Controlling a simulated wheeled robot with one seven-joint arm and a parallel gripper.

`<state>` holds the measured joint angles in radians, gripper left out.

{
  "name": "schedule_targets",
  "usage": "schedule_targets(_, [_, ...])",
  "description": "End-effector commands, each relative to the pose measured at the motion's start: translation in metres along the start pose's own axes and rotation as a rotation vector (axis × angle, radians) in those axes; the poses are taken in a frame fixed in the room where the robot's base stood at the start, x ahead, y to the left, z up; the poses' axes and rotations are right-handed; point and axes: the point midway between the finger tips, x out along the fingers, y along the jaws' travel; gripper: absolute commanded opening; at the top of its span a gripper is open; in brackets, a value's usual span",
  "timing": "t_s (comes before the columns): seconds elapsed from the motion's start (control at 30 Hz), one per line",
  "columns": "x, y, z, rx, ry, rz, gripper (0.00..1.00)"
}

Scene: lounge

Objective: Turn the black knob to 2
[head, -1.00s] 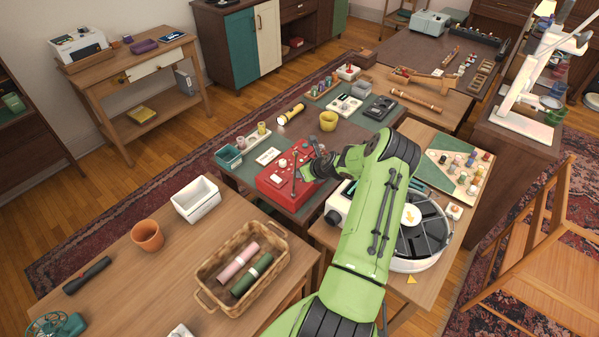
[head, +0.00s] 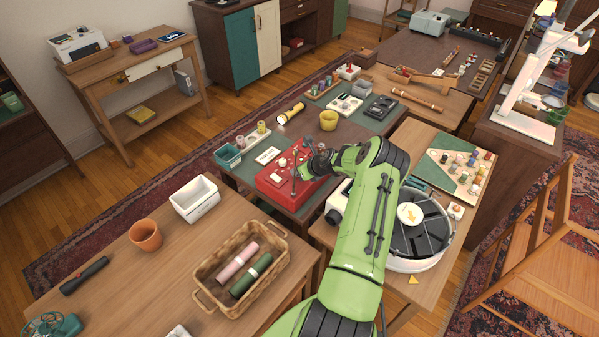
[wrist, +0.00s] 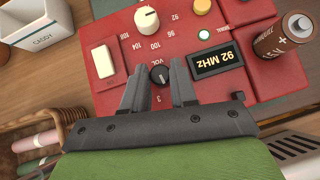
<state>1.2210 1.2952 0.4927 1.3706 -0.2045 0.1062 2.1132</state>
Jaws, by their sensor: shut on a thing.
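The red radio box (head: 273,183) stands on the dark-topped table in the head view, and its panel (wrist: 105,68) fills the upper wrist view. The small black knob (wrist: 159,73), beside the letters VOL, sits between the fingertips of my gripper (wrist: 160,82). My gripper is shut on the knob, one finger on each side. A 3 shows just below the knob in the wrist view; I cannot make out a 2, and the fingers cover part of the scale. In the head view my gripper (head: 305,168) is over the radio, and the knob is hidden.
A battery (wrist: 283,36) is close on the right. A white caddy (wrist: 36,25) is at upper left. A wicker basket (head: 210,269) is nearer me.

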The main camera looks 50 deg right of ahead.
Motion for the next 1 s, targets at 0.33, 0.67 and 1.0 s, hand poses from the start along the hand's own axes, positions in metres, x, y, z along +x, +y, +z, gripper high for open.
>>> schedule_targets(0.33, [0.0031, -0.0038, -0.0004, -0.190, -0.008, 0.184, 0.00])
schedule_targets(0.67, [0.0009, -0.0035, 0.0009, -0.199, -0.006, 0.195, 0.00])
schedule_targets(1.0, [0.0002, -0.0037, 0.0006, -0.198, -0.005, 0.194, 0.38])
